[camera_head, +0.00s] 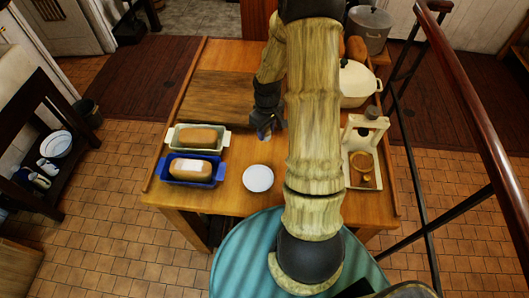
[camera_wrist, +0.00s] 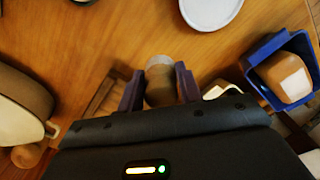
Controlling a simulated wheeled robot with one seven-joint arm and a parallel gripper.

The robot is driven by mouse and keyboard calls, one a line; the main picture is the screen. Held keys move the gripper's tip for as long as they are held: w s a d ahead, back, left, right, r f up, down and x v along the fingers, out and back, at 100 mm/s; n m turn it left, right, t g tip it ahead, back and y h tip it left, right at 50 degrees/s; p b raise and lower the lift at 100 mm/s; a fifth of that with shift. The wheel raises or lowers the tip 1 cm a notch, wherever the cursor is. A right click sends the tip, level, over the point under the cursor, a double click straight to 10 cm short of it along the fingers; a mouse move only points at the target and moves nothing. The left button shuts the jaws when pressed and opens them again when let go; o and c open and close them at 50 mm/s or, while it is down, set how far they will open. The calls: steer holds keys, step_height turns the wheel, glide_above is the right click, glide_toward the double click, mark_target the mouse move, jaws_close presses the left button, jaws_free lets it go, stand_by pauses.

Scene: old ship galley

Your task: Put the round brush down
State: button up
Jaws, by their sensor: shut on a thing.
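My gripper (camera_head: 265,126) is over the wooden table (camera_head: 222,58), behind the small white plate in the head view. In the wrist view, its two dark fingers (camera_wrist: 159,82) are shut on the round brush (camera_wrist: 160,72), which has a tan body and a greyish end. In the head view only a small pale part of the brush (camera_head: 264,135) shows below the fingers. I cannot tell whether the brush touches the table.
A white plate (camera_head: 258,178) lies in front of my gripper. A blue tin (camera_head: 177,170) and a pale green tin (camera_head: 174,136), each with a loaf, stand left. A cream pot (camera_head: 357,87) and a wooden press (camera_head: 347,150) stand right.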

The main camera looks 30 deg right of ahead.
steer(key=shift+f, duration=0.1)
step_height(320, 180, down, 5)
steer(key=shift+w+d+f+p, duration=0.1)
steer(key=shift+f+p, duration=0.1)
steer(key=shift+p, duration=0.45)
steer(key=shift+f, duration=0.15)
steer(key=shift+f, duration=0.15)
steer(key=shift+a+f, duration=0.2)
steer(key=shift+f, duration=0.15)
steer(key=shift+d+f+p, duration=0.1)
steer(key=shift+f+p, duration=0.45)
steer(key=shift+f, duration=1)
steer(key=shift+f, duration=0.1)
